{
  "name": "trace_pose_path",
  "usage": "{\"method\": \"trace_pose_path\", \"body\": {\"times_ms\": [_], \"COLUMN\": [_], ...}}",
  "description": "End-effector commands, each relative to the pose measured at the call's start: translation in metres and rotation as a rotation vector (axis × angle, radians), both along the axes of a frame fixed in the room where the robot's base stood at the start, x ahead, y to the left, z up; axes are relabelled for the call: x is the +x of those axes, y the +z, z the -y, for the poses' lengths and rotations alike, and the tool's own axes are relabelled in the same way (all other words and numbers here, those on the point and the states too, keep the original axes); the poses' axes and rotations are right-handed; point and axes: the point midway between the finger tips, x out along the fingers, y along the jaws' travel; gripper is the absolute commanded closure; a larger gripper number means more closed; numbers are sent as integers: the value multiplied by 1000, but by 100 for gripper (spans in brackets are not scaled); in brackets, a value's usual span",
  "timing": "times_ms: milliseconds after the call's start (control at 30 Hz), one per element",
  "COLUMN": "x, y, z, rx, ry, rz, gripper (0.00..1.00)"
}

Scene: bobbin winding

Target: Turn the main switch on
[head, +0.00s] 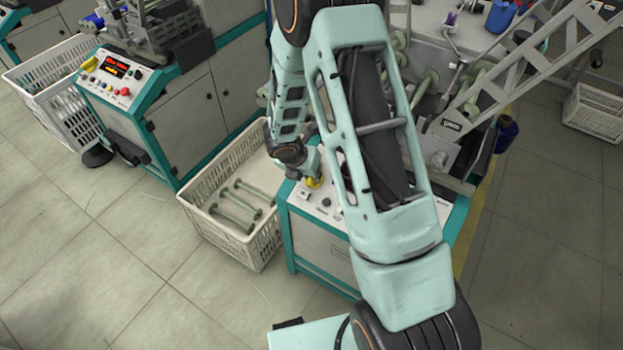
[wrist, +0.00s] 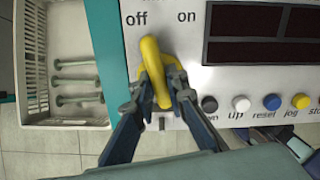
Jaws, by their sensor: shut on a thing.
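The main switch (wrist: 152,58) is a yellow handle on the light control panel, under the printed words "off" and "on". Its upper end leans slightly left, toward "off". In the wrist view my gripper (wrist: 160,92) has one finger on each side of the handle and is shut on it. In the head view a bit of the yellow switch (head: 315,182) shows just below my gripper; my arm hides part of the panel.
Buttons (wrist: 240,104) labelled "up", "reset" and "jog" sit close to the right of my fingers, below a dark display (wrist: 246,19). A white crate (head: 243,250) with several pale green bobbins stands left of the machine. Open floor lies in front.

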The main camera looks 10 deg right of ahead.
Motion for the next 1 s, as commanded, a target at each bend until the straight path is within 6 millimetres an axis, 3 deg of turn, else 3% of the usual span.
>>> {"method": "trace_pose_path", "body": {"times_ms": [600,1000], "x": [0,-1], "y": [-3,-1], "z": [0,1], "rx": [167,221], "ry": [-501,-670], "rz": [168,222], "gripper": [100,100]}}
